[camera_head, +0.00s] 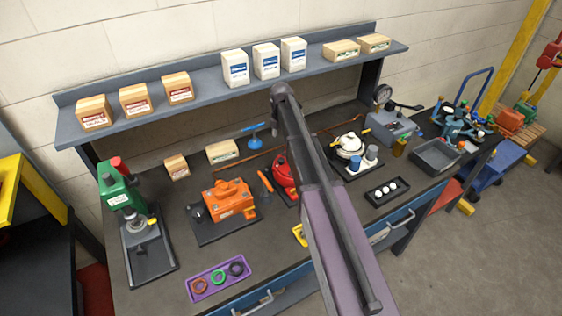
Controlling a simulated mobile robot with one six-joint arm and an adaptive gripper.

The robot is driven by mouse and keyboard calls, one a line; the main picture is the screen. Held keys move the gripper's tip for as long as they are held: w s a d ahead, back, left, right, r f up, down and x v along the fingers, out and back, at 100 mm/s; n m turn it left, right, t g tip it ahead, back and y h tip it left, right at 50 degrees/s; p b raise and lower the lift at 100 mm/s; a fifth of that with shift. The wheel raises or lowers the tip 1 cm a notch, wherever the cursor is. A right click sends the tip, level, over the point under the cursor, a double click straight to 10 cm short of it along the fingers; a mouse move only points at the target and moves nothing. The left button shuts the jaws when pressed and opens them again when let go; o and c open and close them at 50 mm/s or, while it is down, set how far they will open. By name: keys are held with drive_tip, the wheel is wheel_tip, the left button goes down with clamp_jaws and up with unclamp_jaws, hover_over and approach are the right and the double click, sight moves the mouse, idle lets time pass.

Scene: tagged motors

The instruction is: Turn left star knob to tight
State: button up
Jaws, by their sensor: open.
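An orange motor housing (229,202) sits on a dark base plate (212,236) left of the middle of the workbench. A small black knob (197,214) shows at the left end of this housing. It is too small to tell whether it is star-shaped, or how far it is turned. My arm (335,235) rises from the bottom edge across the middle of the view and hides part of the bench. My gripper cannot be made out in this view.
A green press (120,187) stands at the left end. A purple tray (219,279) with rings lies in front. A red device (284,178) and a white device (349,145) stand near my arm. Boxes line the shelf (205,85) above. Bare benchtop (275,235) shows right of the orange motor.

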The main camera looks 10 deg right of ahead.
sight(281, 160)
drive_tip(key=shift+f+b, duration=5.35)
drive_tip(key=shift+f, duration=0.3)
clamp_jaws()
